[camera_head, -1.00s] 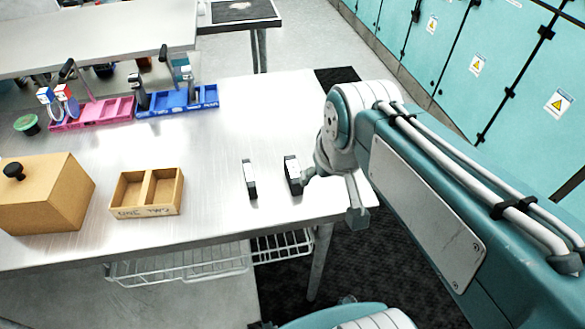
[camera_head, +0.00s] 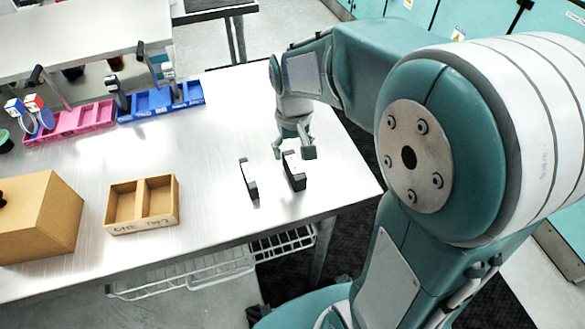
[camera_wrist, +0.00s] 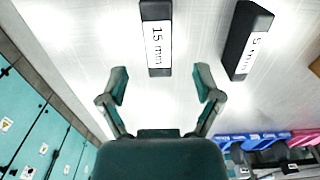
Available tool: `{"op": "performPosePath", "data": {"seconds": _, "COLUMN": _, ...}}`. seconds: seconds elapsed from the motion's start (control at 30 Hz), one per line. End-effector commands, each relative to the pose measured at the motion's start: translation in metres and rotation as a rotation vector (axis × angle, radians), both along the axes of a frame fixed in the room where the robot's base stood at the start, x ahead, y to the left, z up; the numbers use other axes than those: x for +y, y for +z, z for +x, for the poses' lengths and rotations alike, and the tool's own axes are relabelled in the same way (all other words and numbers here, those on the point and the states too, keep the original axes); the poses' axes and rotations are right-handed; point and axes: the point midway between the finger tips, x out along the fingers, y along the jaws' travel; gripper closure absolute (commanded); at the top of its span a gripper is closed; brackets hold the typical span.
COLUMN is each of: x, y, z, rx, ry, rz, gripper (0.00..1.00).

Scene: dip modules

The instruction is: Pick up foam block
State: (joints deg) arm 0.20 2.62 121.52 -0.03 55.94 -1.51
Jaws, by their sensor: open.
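Two black blocks stand on the metal table; no piece is plainly marked as foam. The block labelled "15 mm" (camera_wrist: 157,40) is ahead of my gripper in the wrist view and appears as the right block (camera_head: 295,172) in the head view. The block labelled "5 mm" (camera_wrist: 246,40) is to its right in the wrist view and appears as the left block (camera_head: 249,180) in the head view. My gripper (camera_head: 293,152) is open and empty, just behind the right block. In the wrist view its fingers (camera_wrist: 161,84) are spread, with bare table between them.
A two-compartment wooden tray (camera_head: 112,217) and a tan box (camera_head: 40,225) stand to the left. Pink (camera_head: 75,122) and blue (camera_head: 160,102) bins hold tools at the back left. The table's front edge (camera_head: 330,212) is close to the right block. Bare table surrounds the blocks.

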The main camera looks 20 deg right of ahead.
Motion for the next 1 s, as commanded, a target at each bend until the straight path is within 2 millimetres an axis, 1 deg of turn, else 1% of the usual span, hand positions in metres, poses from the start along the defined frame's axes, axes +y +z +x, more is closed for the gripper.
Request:
{"op": "performPosePath", "data": {"seconds": 0.17, "x": 0.0, "y": -0.017, "z": -0.001, "rx": 0.002, "ry": 0.0, "rz": 0.001, "gripper": 0.17}}
{"op": "performPosePath", "data": {"seconds": 0.3, "x": 0.001, "y": -0.04, "z": -0.003, "rx": 0.003, "ry": 0.0, "rz": 0.001, "gripper": 0.17}}
{"op": "performPosePath", "data": {"seconds": 0.4, "x": 0.001, "y": -0.051, "z": -0.003, "rx": 0.002, "ry": 0.0, "rz": 0.001, "gripper": 0.17}}
{"op": "performPosePath", "data": {"seconds": 0.5, "x": 0.002, "y": -0.056, "z": -0.002, "rx": -0.001, "ry": 0.0, "rz": 0.0, "gripper": 0.17}}
{"op": "performPosePath", "data": {"seconds": 0.7, "x": 0.001, "y": -0.056, "z": -0.002, "rx": -0.002, "ry": 0.0, "rz": 0.0, "gripper": 0.17}}
{"op": "performPosePath", "data": {"seconds": 0.77, "x": 0.001, "y": -0.056, "z": -0.002, "rx": -0.002, "ry": 0.0, "rz": 0.0, "gripper": 0.44}}
{"op": "performPosePath", "data": {"seconds": 0.8, "x": 0.001, "y": -0.056, "z": -0.002, "rx": -0.002, "ry": 0.0, "rz": 0.0, "gripper": 0.62}}
{"op": "performPosePath", "data": {"seconds": 0.83, "x": 0.001, "y": -0.056, "z": -0.002, "rx": -0.002, "ry": 0.0, "rz": 0.0, "gripper": 0.75}}
{"op": "performPosePath", "data": {"seconds": 0.87, "x": 0.001, "y": -0.056, "z": -0.002, "rx": -0.002, "ry": 0.0, "rz": 0.0, "gripper": 0.86}}
{"op": "performPosePath", "data": {"seconds": 0.9, "x": 0.001, "y": -0.056, "z": -0.002, "rx": -0.002, "ry": 0.0, "rz": 0.0, "gripper": 0.9}}
{"op": "performPosePath", "data": {"seconds": 1.0, "x": 0.001, "y": -0.056, "z": -0.002, "rx": -0.001, "ry": 0.0, "rz": 0.001, "gripper": 0.91}}
